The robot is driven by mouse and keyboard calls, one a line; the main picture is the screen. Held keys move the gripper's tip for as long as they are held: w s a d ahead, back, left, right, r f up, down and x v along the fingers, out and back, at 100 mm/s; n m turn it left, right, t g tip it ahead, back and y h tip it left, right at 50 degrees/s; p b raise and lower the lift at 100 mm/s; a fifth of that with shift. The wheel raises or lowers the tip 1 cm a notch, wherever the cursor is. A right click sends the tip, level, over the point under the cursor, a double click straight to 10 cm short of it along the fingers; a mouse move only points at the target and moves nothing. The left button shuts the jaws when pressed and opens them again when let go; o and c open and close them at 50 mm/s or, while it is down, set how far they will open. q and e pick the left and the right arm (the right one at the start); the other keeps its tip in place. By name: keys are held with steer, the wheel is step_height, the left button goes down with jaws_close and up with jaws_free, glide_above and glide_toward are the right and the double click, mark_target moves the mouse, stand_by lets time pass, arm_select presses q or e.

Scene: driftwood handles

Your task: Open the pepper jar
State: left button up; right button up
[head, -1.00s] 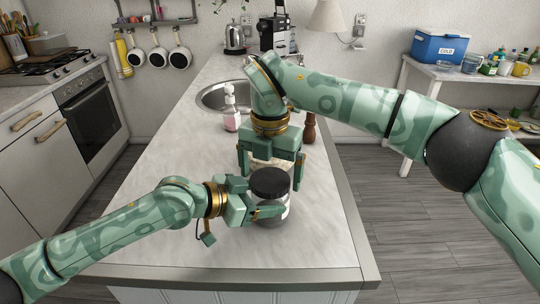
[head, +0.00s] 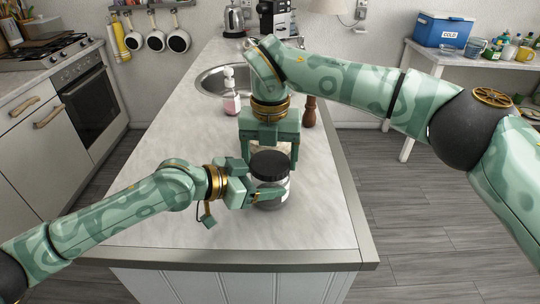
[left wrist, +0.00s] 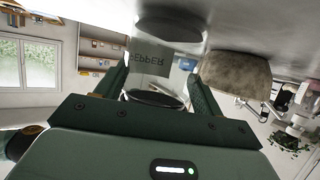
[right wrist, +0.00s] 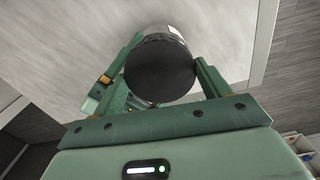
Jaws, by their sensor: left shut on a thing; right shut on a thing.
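The pepper jar (head: 271,203) stands upright on the counter near its front edge, with a dark round lid (head: 269,164) on top. The left wrist view shows it upside down, with its PEPPER label (left wrist: 150,56) between the fingers. My left gripper (head: 265,194) comes in from the left and is shut on the jar's body. My right gripper (head: 269,158) reaches in from behind and above and is shut on the lid. In the right wrist view the lid (right wrist: 160,70) fills the space between its fingers, hiding most of the jar.
A pink soap bottle (head: 231,97) stands by the sink (head: 209,80) behind. A brown wooden mill (head: 309,112) stands behind my right gripper, partly hidden. A brown object (left wrist: 235,80) is close to the jar in the left wrist view. The counter (head: 160,205) around my left arm is clear.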

steer(key=o, duration=1.1)
step_height(320, 180, up, 4)
steer(key=shift+r, duration=0.25)
steer(key=shift+c, duration=0.5)
step_height(320, 180, up, 3)
steer(key=m, duration=0.3)
steer(key=shift+r, duration=0.15)
steer(key=shift+m, duration=0.3)
step_height(320, 180, down, 8)
steer(key=shift+r, duration=0.1)
steer(key=c, duration=1)
steer(key=shift+n, duration=1.8)
steer(key=o, duration=1.1)
